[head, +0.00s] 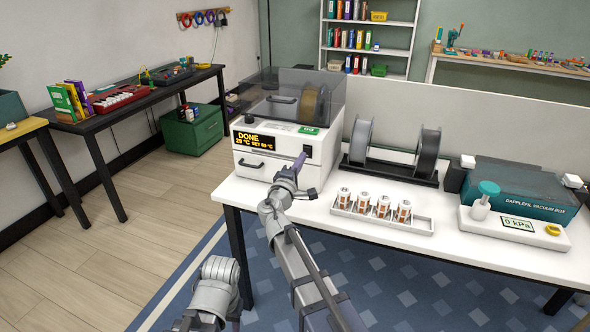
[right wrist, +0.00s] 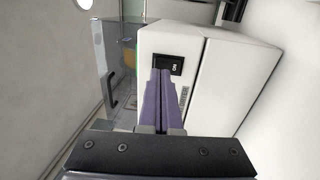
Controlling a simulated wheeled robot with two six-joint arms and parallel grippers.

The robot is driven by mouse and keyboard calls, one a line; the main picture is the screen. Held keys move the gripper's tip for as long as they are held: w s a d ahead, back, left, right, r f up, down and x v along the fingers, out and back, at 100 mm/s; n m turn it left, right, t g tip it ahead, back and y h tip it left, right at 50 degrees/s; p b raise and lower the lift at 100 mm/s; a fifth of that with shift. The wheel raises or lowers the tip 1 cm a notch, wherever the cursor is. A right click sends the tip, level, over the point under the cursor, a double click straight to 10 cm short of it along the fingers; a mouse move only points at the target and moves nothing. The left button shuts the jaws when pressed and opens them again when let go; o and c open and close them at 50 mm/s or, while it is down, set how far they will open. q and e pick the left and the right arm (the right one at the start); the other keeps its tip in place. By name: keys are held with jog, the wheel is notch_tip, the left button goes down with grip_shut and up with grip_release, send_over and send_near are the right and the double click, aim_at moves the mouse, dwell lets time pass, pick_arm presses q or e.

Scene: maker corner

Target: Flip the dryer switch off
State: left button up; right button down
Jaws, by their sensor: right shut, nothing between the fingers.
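The dryer (head: 262,160) is a white box with a smoky clear lid, on the left end of the white table. Its orange display (head: 255,143) reads DONE. The dryer switch (right wrist: 168,64) is a black rocker marked ON in the right wrist view, on the white front panel. My right gripper (head: 303,156) is shut and empty, with its purple fingers pointing at the panel. In the right wrist view its fingertips (right wrist: 161,73) overlap the switch's lower edge; I cannot tell whether they touch it. My left gripper is out of view.
A tray of small labelled jars (head: 382,223) stands right of my right arm. Behind it are two spools on a black stand (head: 388,175). A teal vacuum box (head: 525,195) stands at the right. A green cabinet (head: 192,129) is on the floor at left.

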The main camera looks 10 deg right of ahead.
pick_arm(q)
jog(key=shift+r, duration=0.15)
pick_arm(e)
jog(key=shift+x, duration=1.3)
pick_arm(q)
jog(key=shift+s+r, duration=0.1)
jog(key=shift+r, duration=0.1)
pick_arm(e)
jog(key=shift+w+d+r, duration=0.15)
jog(key=shift+w+r, duration=0.1)
jog(key=shift+s+a+p, duration=0.2)
jog(key=shift+s+p, duration=0.2)
jog(key=p, duration=0.2)
send_near(307, 148)
jog(key=shift+s+a+r, duration=1.1)
jog(key=shift+s+a, duration=0.8)
jog(key=shift+s, duration=0.95)
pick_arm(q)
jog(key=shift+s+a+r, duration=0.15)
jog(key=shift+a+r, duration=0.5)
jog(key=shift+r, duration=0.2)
